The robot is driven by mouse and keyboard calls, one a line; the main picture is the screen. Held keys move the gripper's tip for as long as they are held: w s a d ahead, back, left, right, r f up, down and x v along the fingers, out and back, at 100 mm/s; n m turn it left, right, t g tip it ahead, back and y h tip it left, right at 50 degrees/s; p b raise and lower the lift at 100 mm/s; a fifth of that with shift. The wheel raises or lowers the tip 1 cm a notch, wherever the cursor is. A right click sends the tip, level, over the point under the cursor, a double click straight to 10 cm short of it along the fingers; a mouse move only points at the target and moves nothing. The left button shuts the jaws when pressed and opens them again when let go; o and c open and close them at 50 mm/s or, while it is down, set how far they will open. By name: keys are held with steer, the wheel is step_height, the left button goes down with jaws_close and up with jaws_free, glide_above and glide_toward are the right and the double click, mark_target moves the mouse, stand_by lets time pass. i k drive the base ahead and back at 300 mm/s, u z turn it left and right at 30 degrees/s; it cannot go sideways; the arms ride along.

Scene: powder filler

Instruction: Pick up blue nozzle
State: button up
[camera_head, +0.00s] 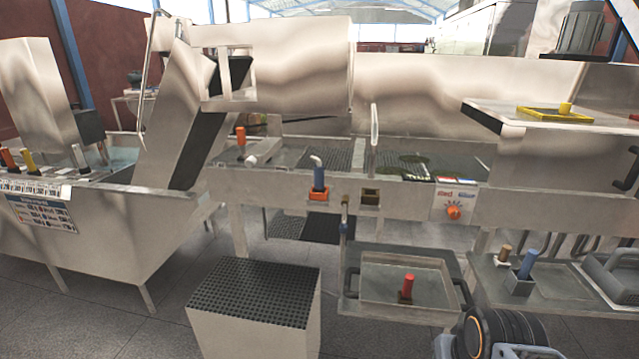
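Two blue pieces are in view, and I cannot tell for sure which is the blue nozzle. A blue cylinder (527,263) stands slightly tilted in a small grey holder (519,285) on the lower right shelf. A blue piece with a bent white top (319,178) stands upright in an orange holder (319,194) on the front rail of the middle bench. Part of my arm, dark with an orange ring, shows at the bottom right, below and left of the blue cylinder. My gripper's fingers are not visible.
A brown cylinder (504,253) stands beside the blue cylinder. A grey basket (612,275) is to its right. A tray (366,308) holds a red cylinder (408,285). A box with a black grid top (257,292) stands on the floor. An orange knob (453,212) is on the bench front.

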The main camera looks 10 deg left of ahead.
mark_target(318, 168)
steer(key=u, duration=0.4)
steer(key=i, duration=0.45)
steer(key=u, duration=0.5)
